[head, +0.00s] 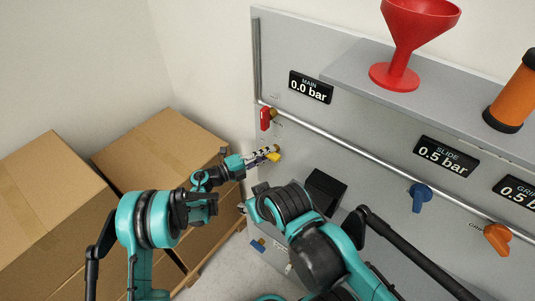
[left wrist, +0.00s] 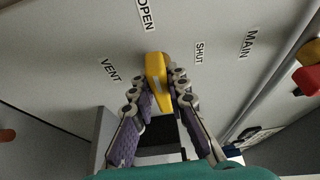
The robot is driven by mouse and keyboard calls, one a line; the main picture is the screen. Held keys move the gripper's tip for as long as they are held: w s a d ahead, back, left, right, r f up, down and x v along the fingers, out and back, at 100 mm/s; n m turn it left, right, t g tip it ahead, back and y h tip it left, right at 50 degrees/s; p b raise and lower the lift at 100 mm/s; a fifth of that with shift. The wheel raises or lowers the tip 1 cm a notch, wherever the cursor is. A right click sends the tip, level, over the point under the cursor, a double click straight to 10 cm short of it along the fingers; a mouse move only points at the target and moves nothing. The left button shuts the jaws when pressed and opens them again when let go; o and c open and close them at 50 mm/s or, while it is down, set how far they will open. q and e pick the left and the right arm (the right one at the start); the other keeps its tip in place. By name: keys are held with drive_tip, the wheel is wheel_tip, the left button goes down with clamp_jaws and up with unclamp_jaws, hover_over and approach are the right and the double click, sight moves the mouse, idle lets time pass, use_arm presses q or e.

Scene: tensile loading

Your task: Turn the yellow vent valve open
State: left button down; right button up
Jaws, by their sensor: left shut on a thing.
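The yellow vent valve handle (head: 273,156) is on the grey panel, below the red valve. My left gripper (head: 262,156) reaches it from the left and is shut on it. In the left wrist view the yellow handle (left wrist: 157,80) is between the fingertips of my left gripper (left wrist: 158,88). Its upper end is just below the OPEN label (left wrist: 146,14), left of the SHUT label (left wrist: 199,53). The VENT label (left wrist: 110,70) is to the left. My right arm fills the lower middle of the head view; a small pale part at its end may be its gripper, mostly hidden.
A red valve (head: 266,118) sits close above, under the MAIN display (head: 311,87) reading 0.0 bar. A blue valve (head: 420,196) and an orange valve (head: 497,238) are farther right. A black box (head: 325,190) is on the panel below. Cardboard boxes (head: 150,150) stand at left.

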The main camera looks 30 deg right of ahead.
use_arm(q)
drive_tip(key=c, duration=1.5)
unclamp_jaws()
drive_tip(key=a, duration=0.7)
drive_tip(key=shift+a, duration=0.25)
